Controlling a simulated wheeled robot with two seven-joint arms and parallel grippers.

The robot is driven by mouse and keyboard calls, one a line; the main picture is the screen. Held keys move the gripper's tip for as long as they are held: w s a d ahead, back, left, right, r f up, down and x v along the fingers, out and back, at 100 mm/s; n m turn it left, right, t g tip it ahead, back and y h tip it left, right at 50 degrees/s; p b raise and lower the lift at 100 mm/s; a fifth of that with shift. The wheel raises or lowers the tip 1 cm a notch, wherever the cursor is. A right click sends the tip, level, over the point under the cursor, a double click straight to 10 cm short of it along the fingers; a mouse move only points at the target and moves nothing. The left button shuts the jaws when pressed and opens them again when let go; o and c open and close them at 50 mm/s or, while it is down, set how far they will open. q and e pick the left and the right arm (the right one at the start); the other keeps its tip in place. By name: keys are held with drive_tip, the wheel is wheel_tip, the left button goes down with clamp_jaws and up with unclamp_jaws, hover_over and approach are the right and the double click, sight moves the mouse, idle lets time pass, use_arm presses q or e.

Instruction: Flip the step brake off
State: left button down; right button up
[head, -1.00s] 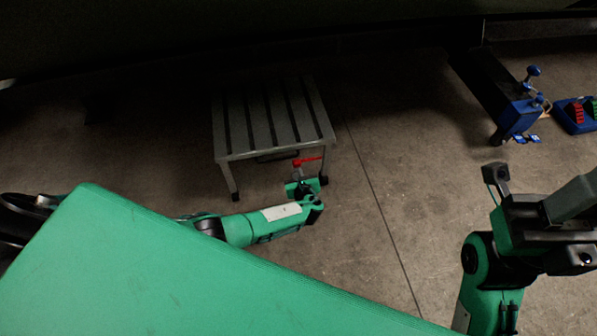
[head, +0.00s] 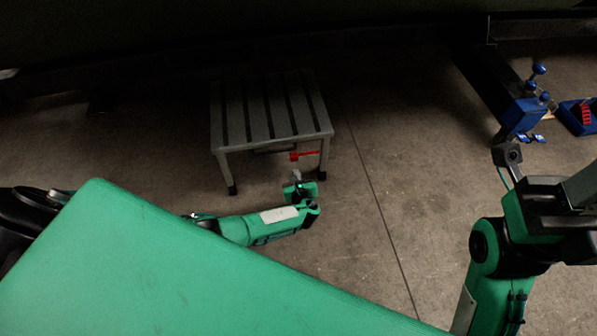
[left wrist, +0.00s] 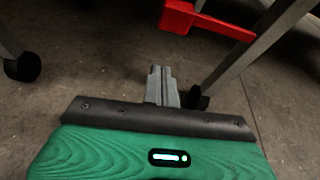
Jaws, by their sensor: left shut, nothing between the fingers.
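The step (head: 268,135) is a grey slatted stool standing on the floor. Its red brake lever (head: 305,155) sits under the front edge beside the right front leg and lies nearly level. In the left wrist view the red lever (left wrist: 207,20) crosses a leg at the top. My left gripper (head: 297,175) is shut and empty, just in front of and below the lever, with a small gap. Its closed fingers (left wrist: 161,84) point toward the step in the left wrist view. My right arm (head: 500,240) is at the right; its fingertips cannot be made out.
A large green panel (head: 150,270) fills the lower left, in front of my left arm. A blue clamp-like fixture (head: 525,110) on a dark beam and a blue bin (head: 577,117) stand at the upper right. The floor right of the step is clear.

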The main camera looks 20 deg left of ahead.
use_arm(q)
drive_tip(key=p+v, duration=0.3)
drive_tip(key=v, duration=0.5)
drive_tip(key=shift+r, duration=0.2)
drive_tip(key=shift+d, duration=0.1)
